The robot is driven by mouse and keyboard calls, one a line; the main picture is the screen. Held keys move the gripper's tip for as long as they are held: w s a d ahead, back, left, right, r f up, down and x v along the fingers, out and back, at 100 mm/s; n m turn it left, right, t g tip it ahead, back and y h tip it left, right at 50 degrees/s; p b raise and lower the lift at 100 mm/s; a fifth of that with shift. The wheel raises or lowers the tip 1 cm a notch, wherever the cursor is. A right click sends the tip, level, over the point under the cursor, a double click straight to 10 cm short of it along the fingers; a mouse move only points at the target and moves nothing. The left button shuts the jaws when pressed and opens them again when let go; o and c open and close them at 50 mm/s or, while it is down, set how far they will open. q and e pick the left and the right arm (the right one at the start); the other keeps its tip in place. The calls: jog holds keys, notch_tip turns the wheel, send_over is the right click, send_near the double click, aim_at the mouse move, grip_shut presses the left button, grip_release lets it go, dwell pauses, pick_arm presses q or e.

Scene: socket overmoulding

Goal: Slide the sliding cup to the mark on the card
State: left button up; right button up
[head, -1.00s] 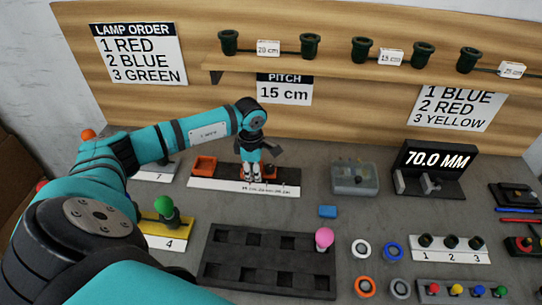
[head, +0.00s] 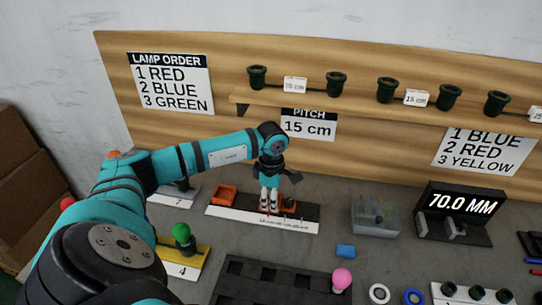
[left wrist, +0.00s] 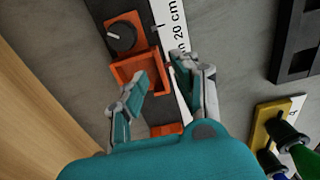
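A dark rail stands on the bench with a fixed orange cup (head: 223,194) at its left end. The sliding cup (head: 288,205) is orange, sits right of it, and is partly hidden by my gripper. A white card (head: 250,221) with printed marks runs along the front. In the left wrist view the sliding cup (left wrist: 125,75) adjoins an orange block with a black knob (left wrist: 122,37); "20 cm" shows on the card (left wrist: 174,28). My left gripper (head: 269,207) points down at the sliding cup, fingertips apart and low over its front side. Contact is unclear. My right gripper is out of view.
A sign (head: 308,124) reads "PITCH 15 cm". A yellow stand with a green lamp (head: 182,237) is at left, and a dark tray (head: 235,282) in front.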

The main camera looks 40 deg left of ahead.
pick_arm(q)
notch_tip(320, 180, up, 10)
jog(key=shift+f, duration=0.25)
jog(key=shift+s+f, duration=0.1)
dwell(0.5)
